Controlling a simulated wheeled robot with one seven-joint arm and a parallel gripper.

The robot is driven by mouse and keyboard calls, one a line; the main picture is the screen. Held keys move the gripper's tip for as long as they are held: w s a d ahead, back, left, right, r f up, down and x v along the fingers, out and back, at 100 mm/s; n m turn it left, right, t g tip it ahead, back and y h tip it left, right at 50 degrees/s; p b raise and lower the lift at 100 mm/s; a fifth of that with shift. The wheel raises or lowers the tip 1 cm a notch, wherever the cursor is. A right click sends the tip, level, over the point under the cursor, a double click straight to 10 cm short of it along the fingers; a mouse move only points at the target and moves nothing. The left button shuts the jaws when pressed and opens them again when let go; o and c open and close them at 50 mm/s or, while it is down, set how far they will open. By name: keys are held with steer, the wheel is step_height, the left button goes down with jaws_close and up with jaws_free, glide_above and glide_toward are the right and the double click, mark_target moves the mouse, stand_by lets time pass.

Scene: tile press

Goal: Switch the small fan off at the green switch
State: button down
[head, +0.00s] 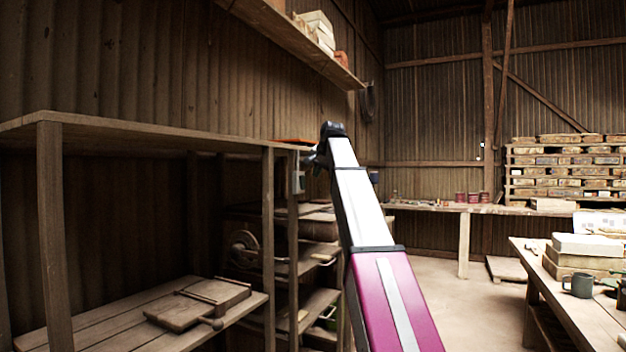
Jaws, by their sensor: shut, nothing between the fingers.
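My arm reaches up and away through the middle of the head view. My gripper (314,161) is a small dark shape at its far end, beside the post at the right end of the wooden shelving. It is shut and empty. A small grey box (298,182) is fixed on that post, just below and left of my gripper. It may be a switch box, but no green shows on it at this size. I cannot tell whether the gripper touches it. I cannot make out the small fan; my arm hides part of the area behind it.
Wooden shelving (150,129) stands on the left, with a wooden press board (200,302) on its lower shelf. A high wall shelf (300,48) hangs above. A workbench (575,300) with a grey mug (578,285) stands at right.

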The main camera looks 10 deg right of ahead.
mark_target(303, 182)
steer(key=v, duration=0.7)
steer(key=shift+r, duration=0.35)
steer(key=shift+a, duration=0.1)
steer(key=shift+w+d+f+g+h, duration=0.15)
steer(key=shift+d+f+g+h, duration=0.15)
steer(key=shift+f, duration=0.4)
steer(key=shift+f, duration=0.1)
steer(key=w+a+f, duration=0.4)
steer(key=w+f, duration=0.3)
steer(key=f, duration=0.1)
steer(key=shift+w+a+f, duration=0.35)
steer(key=shift+w, duration=0.05)
